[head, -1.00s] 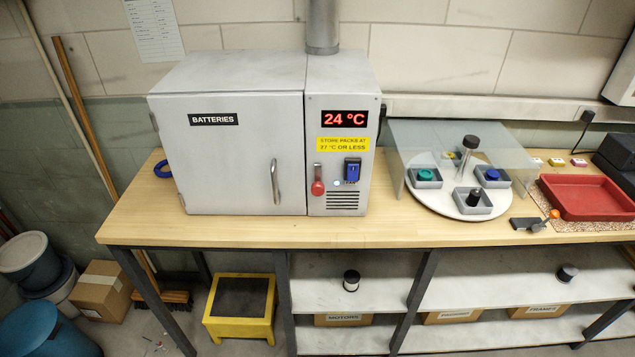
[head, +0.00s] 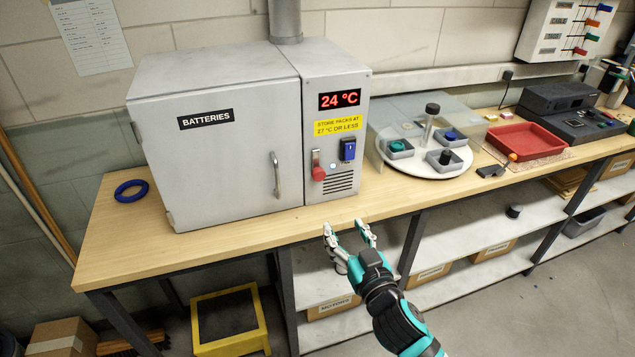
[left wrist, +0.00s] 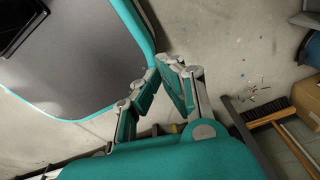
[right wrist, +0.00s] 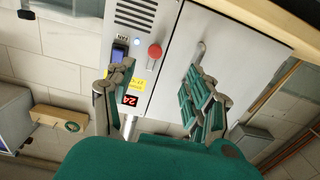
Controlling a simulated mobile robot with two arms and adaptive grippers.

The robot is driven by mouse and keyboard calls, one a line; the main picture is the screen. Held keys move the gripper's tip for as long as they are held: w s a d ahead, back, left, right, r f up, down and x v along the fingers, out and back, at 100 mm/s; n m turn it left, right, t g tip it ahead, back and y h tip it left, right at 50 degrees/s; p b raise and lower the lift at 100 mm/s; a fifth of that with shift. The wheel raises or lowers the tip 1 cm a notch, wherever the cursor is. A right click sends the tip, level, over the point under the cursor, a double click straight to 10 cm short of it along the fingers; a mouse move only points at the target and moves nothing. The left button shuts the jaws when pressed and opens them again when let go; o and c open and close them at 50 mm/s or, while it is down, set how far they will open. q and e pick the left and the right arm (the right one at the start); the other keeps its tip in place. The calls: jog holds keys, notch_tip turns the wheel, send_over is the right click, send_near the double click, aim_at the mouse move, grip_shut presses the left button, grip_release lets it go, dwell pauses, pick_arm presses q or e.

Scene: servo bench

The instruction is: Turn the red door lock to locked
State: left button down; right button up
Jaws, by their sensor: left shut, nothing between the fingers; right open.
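The red door lock (head: 318,172) is a red knob on a short grey bar, on the narrow right panel of the grey battery cabinet (head: 150,130). The knob hangs at the lower end of the bar. It also shows in the right wrist view (right wrist: 155,51). My right gripper (head: 346,228) is open and empty, in front of the bench edge and below the lock, apart from it. In the right wrist view its fingers (right wrist: 160,90) stand apart with the panel beyond. My left gripper (left wrist: 168,68) is shut and empty over the floor, out of the head view.
A blue switch (head: 348,149) sits right of the lock, and the metal door handle (head: 276,175) is left of it. A round white turntable (head: 428,165) with small grey trays and a clear shield stands to the right. A blue ring (head: 131,190) lies left of the cabinet.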

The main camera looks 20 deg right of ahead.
jog(key=r, duration=0.2)
jog(key=p, duration=0.1)
send_near(320, 176)
jog(key=w+p, duration=0.1)
jog(key=w, duration=0.3)
jog(key=w+p, duration=0.1)
jog(key=w, duration=0.4)
jog(key=shift+w+a+f, duration=0.1)
jog(key=shift+w+a, duration=0.1)
jog(key=shift+w, duration=0.15)
pick_arm(q)
jog(key=r, duration=0.3)
jog(key=shift+s+r, duration=0.1)
jog(key=shift+s, duration=0.1)
jog(key=shift+d, duration=0.1)
pick_arm(e)
jog(key=shift+c, duration=0.4)
grip_shut()
pick_arm(q)
jog(key=shift+d, duration=0.1)
